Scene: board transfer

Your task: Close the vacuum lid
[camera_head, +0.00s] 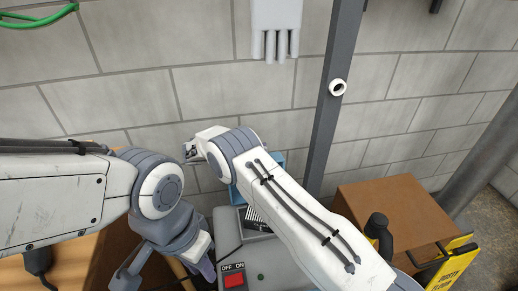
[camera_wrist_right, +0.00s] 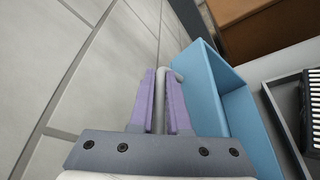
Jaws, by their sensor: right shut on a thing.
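The grey vacuum machine (camera_head: 262,255) stands at bottom centre in the head view, with a red OFF/ON switch (camera_head: 234,280). Its top is partly hidden by my right arm. In the right wrist view, my right gripper (camera_wrist_right: 162,85) is shut on a thin grey bent rod (camera_wrist_right: 159,105) between its purple fingers. I cannot tell whether this rod is the lid's handle. In the head view the right gripper's fingers are hidden. My left gripper (camera_head: 205,266) hangs low, left of the switch, its finger gap unclear.
A blue open box (camera_wrist_right: 232,95) lies right of the right gripper. A black ribbed part (camera_wrist_right: 313,100) sits beyond it, inside a grey rim. A dark post (camera_head: 333,110) and brick wall (camera_head: 210,95) stand behind. A brown box (camera_head: 400,215) and yellow sign (camera_head: 450,265) are at right.

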